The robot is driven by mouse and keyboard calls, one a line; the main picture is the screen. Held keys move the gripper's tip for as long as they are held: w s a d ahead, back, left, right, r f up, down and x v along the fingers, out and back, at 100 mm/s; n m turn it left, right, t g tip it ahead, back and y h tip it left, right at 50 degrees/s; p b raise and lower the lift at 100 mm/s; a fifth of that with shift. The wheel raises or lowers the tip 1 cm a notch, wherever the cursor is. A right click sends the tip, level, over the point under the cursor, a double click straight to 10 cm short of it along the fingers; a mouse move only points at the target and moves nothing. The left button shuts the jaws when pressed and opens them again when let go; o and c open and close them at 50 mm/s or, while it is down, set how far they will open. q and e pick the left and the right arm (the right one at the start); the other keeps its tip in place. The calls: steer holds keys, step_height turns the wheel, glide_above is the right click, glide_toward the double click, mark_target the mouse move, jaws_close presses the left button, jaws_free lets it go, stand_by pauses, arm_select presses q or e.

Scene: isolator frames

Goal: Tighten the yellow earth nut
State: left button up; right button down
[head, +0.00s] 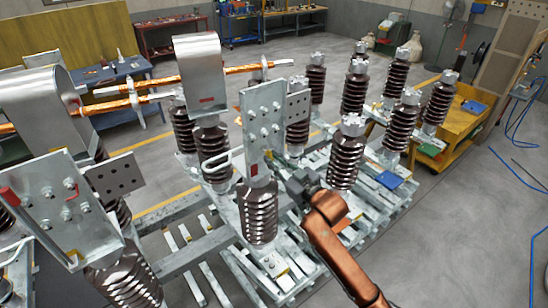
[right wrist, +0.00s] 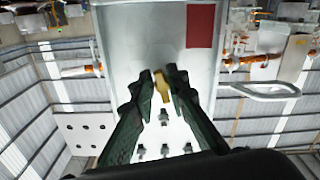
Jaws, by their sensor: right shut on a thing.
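The yellow earth nut (right wrist: 162,86) shows in the right wrist view between the fingertips of my right gripper (right wrist: 162,80). The dark green fingers are closed in on it from both sides. Behind the nut is a pale metal plate (right wrist: 125,30) with a red patch (right wrist: 201,25). In the head view my right gripper (head: 298,185) is at the lower edge of the upright bolted plate (head: 258,110) on top of a brown ribbed insulator (head: 260,215). The nut is hidden there. My left gripper is in neither view.
More ribbed insulators (head: 347,155) stand close behind my right arm on the galvanised frame. A yellow cart (head: 450,125) stands at the right.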

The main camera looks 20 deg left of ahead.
steer(key=shift+f+m, duration=0.2)
steer(key=shift+m, duration=0.3)
steer(key=c, duration=1.9)
jaws_free()
steer(key=shift+r, duration=0.15)
steer(key=v, duration=1.2)
steer(key=shift+s, duration=0.1)
